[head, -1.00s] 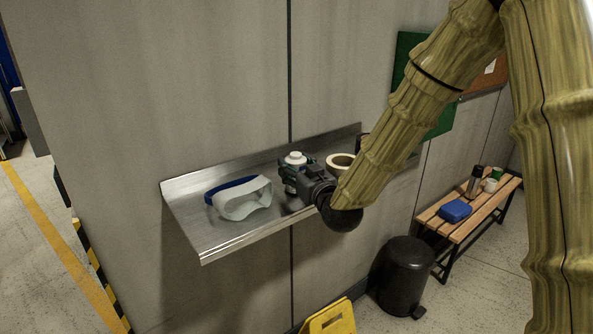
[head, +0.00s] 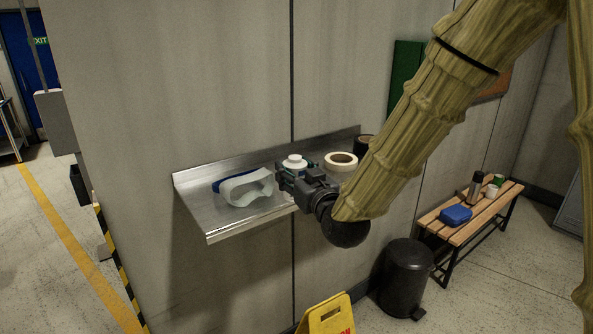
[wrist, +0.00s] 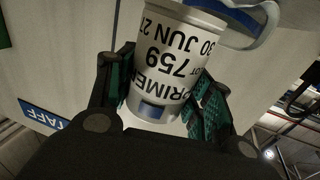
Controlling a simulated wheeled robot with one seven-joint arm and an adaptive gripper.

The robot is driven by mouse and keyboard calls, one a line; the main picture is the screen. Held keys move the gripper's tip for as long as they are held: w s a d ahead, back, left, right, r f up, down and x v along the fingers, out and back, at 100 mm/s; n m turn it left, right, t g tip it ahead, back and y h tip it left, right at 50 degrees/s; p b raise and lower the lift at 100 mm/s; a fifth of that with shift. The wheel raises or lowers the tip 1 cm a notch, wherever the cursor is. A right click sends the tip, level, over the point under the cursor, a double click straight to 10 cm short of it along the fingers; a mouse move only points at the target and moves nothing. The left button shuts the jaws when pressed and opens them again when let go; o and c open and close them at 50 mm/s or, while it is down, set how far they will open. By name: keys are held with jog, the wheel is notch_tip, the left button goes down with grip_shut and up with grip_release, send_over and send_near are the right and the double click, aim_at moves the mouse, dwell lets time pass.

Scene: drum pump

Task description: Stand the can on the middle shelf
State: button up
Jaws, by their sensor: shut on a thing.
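The can is pale with dark printed lettering reading "PRIMER" and "759", and fills the middle of the wrist view (wrist: 168,62). In the head view its white top (head: 294,161) shows above my gripper (head: 293,181). My gripper is shut on the can's sides, with a green-padded finger on each side in the wrist view (wrist: 160,95). The can looks upright over the metal wall shelf (head: 222,222).
Goggles (head: 247,188) with a blue strap lie on the shelf close left of the can. A tape roll (head: 341,161) lies to its right, with a dark round thing (head: 364,146) behind my arm. Below are a yellow sign (head: 326,316), black bin (head: 404,278) and bench (head: 470,222).

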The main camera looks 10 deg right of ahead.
jog(key=shift+s+f, duration=0.15)
jog(key=shift+s, duration=0.1)
jog(key=s+d+f+m+h+b, duration=0.1)
jog(key=s+f, duration=0.3)
jog(key=f, duration=1.4)
jog(key=s+d+f+m+h+b, duration=0.1)
jog(key=s+f+h+b, duration=0.1)
jog(key=f, duration=1.7)
jog(key=shift+s+d+f+b, duration=0.15)
jog(key=shift+s+f+b, duration=0.1)
jog(key=shift+s+b, duration=0.65)
